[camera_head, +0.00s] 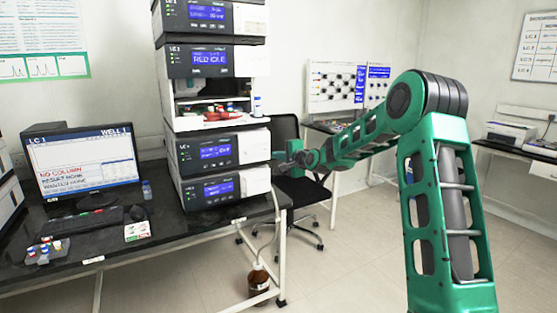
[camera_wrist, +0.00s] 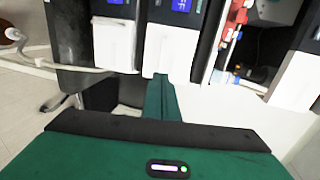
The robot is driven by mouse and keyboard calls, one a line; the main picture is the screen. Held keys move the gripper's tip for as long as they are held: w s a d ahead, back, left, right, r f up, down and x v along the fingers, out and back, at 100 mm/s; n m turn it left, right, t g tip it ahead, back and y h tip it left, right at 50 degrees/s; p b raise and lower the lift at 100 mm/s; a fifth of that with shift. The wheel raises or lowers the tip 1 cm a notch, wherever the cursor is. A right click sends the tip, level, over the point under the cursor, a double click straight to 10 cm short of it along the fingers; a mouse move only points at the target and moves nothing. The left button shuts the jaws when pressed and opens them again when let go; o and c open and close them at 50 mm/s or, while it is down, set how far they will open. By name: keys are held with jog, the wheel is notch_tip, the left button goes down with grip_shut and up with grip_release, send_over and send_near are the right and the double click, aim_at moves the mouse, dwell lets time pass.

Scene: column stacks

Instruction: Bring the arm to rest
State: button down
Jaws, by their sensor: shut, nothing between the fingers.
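My green arm stretches from the right side of the head view toward the left, bent at a high elbow (camera_head: 425,95). My gripper (camera_head: 281,157) is at its end, just right of the lower modules of the LC 1 stack (camera_head: 205,150). It looks small there, and the gap to the stack is hard to judge. In the wrist view my gripper (camera_wrist: 160,88) is shut with nothing held, pointing toward the white-fronted modules (camera_wrist: 115,45).
The stack stands on a black bench (camera_head: 160,235) with a monitor (camera_head: 82,160), keyboard and vial rack (camera_head: 47,250). An open bay (camera_head: 210,107) holds red parts. A black chair (camera_head: 300,185) stands behind my gripper. A brown bottle (camera_head: 258,283) is on the floor. Floor between bench and arm is clear.

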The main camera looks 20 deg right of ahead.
jog(key=s+d+f+n+g+h, duration=0.1)
jog(key=s+d+f+n+g, duration=0.15)
jog(key=s, duration=1.05)
jog(key=s+d+f+n+g+h, duration=0.15)
jog(key=s+g, duration=0.25)
jog(key=s, duration=0.8)
jog(key=s+d+f+n+g+h, duration=0.1)
jog(key=s+d+n+g+h, duration=0.2)
jog(key=s, duration=1)
jog(key=s+a+f+n+g+y, duration=0.1)
jog(key=s+f+g, duration=0.1)
jog(key=s, duration=1.2)
jog(key=s+a+f+n+g+y, duration=0.1)
jog(key=s+g, duration=0.3)
jog(key=s, duration=1)
jog(key=shift+s+a+f+n+y, duration=0.2)
jog(key=shift+f+n+y, duration=0.1)
jog(key=shift+f+y, duration=0.2)
